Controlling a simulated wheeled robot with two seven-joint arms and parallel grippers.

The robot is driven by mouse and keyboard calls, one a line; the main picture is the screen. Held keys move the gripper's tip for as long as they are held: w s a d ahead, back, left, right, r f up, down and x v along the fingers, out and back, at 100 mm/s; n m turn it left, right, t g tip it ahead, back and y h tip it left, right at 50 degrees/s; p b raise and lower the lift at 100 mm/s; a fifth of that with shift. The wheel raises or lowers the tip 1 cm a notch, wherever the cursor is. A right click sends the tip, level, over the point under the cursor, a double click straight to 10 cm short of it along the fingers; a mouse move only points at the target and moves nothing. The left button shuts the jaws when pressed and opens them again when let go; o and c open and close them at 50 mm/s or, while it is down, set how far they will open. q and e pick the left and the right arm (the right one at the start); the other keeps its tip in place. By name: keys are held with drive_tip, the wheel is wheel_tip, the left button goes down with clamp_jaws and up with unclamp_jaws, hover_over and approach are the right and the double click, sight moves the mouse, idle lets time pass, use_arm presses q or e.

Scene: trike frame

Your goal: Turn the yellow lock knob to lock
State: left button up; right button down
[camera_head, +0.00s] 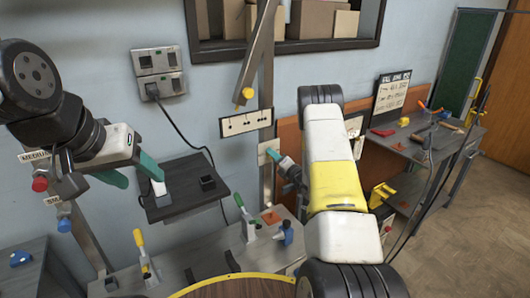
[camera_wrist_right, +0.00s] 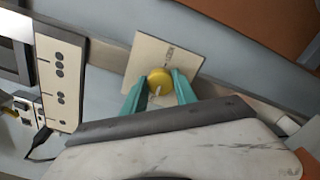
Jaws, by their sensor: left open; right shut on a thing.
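The yellow lock knob (camera_wrist_right: 160,80) is round with a pale mark on its face. It sits on a cream plate (camera_wrist_right: 150,52) fixed to an upright metal post. My right gripper (camera_wrist_right: 160,92) has its two teal fingers on either side of the knob, closed on it. In the head view my right gripper (camera_head: 273,156) is at the small plate (camera_head: 263,150) on the post, and the knob is hidden there. My left gripper (camera_head: 131,173) is open and empty, above the left side of the bench near a dark shelf.
The dark wall shelf (camera_head: 182,190) holds a small black box. Green-handled (camera_head: 246,217) and yellow-handled (camera_head: 144,258) clamps stand on the bench below.

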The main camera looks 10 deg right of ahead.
drive_tip(key=shift+d+m, duration=0.1)
drive_tip(key=shift+m, duration=0.3)
drive_tip(key=shift+s+a+f+m, duration=0.1)
drive_tip(key=shift+m, duration=5.75)
drive_tip(key=shift+a+f+m, duration=0.1)
drive_tip(key=shift+m, duration=5.8)
drive_tip(key=shift+s+a+f+m, duration=0.1)
drive_tip(key=shift+m, duration=5.75)
